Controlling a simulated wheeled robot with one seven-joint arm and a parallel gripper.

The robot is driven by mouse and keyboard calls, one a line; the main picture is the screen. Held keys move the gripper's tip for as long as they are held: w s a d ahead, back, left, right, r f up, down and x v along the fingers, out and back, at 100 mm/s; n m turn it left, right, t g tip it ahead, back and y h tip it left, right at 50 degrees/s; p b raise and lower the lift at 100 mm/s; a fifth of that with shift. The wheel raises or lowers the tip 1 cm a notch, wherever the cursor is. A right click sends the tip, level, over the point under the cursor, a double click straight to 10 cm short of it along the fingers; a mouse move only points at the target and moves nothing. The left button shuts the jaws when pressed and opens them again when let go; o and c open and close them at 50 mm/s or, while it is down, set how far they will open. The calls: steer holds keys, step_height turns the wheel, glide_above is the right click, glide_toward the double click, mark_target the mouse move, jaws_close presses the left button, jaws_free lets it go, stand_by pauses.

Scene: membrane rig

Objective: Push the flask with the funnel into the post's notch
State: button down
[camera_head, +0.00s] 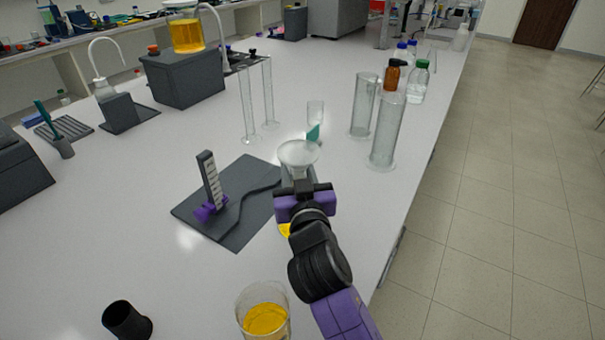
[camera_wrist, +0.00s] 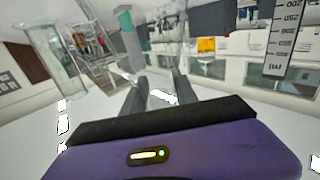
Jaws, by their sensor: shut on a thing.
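The glass flask (camera_head: 298,172) with its wide clear funnel (camera_head: 298,152) stands upright at the right edge of the dark mat. My gripper (camera_head: 300,182) is shut on it from the near side, and my gripper hides most of its lower part. In the wrist view the two dark fingers (camera_wrist: 161,92) reach forward; the clear glass between them is hard to make out. The post (camera_head: 209,178), dark with a white scale and a purple base, stands on the mat to the left, apart from the flask. Its scale shows in the wrist view (camera_wrist: 284,40). I cannot make out the notch.
The dark mat (camera_head: 245,180) carries a dark tube or cable between post and flask. Tall glass cylinders (camera_head: 386,135) and a small tube with green liquid (camera_head: 314,125) stand beyond. A beaker of yellow liquid (camera_head: 264,315) and a black cup (camera_head: 128,322) stand near me.

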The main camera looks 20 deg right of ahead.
steer(key=shift+w+a+b, duration=0.55)
steer(key=shift+w+a, duration=0.05)
steer(key=shift+w, duration=0.2)
steer(key=shift+w+a+b, duration=0.55)
steer(key=shift+w, duration=0.2)
steer(key=shift+f, duration=0.1)
